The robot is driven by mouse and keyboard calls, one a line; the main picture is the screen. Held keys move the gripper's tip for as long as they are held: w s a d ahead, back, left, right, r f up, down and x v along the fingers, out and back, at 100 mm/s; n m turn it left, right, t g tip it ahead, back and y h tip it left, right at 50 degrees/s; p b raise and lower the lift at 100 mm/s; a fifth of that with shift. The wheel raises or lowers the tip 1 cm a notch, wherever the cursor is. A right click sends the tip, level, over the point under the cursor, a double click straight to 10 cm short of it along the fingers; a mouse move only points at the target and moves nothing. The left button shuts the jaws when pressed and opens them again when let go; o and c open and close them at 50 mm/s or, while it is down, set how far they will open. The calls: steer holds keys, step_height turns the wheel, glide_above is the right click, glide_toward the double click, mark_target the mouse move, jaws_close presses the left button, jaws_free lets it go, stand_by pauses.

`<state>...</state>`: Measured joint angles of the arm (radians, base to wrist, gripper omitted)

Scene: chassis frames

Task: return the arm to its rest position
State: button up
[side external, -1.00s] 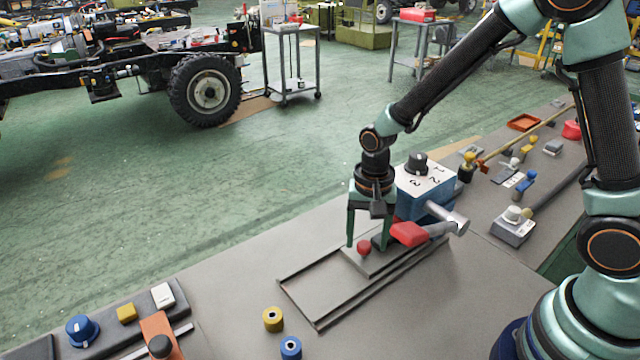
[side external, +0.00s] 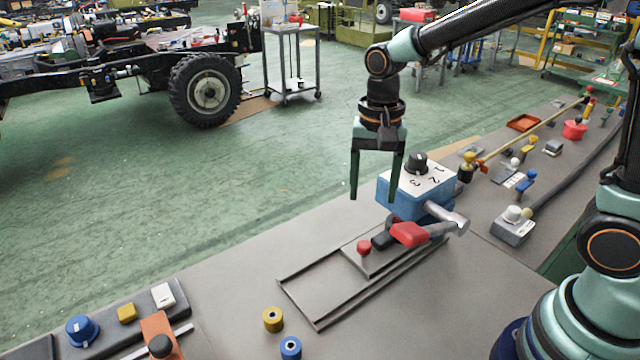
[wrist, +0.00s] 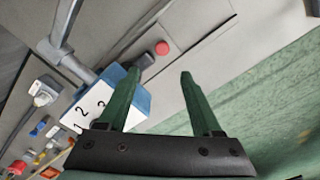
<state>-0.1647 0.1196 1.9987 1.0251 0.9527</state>
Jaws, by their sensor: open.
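My gripper (side external: 376,190) is raised above the bench, pointing down. Its two green fingers are apart, with nothing between them. It hangs left of and above the blue box (side external: 402,198), which has a black knob and numbers on its top. Below it, a small red ball knob (side external: 364,247) stands on a grey sliding plate in a rail track (side external: 330,299). In the wrist view my gripper's fingers (wrist: 158,80) are spread, with the red knob (wrist: 162,47) beyond them and the blue box (wrist: 128,90) at the left.
Yellow (side external: 273,319) and blue (side external: 291,347) spools stand at the bench front. A control panel with a blue knob (side external: 82,330) is at the lower left. Several small levers and switches line the right.

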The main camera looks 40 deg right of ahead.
steer(key=s+d+r+n+t, duration=0.5)
steer(key=s+d+r+n, duration=0.1)
steer(key=s+r+n, duration=0.1)
steer(key=shift+s+r+n+t, duration=0.3)
steer(key=shift+r+n, duration=0.4)
steer(key=shift+n, duration=0.3)
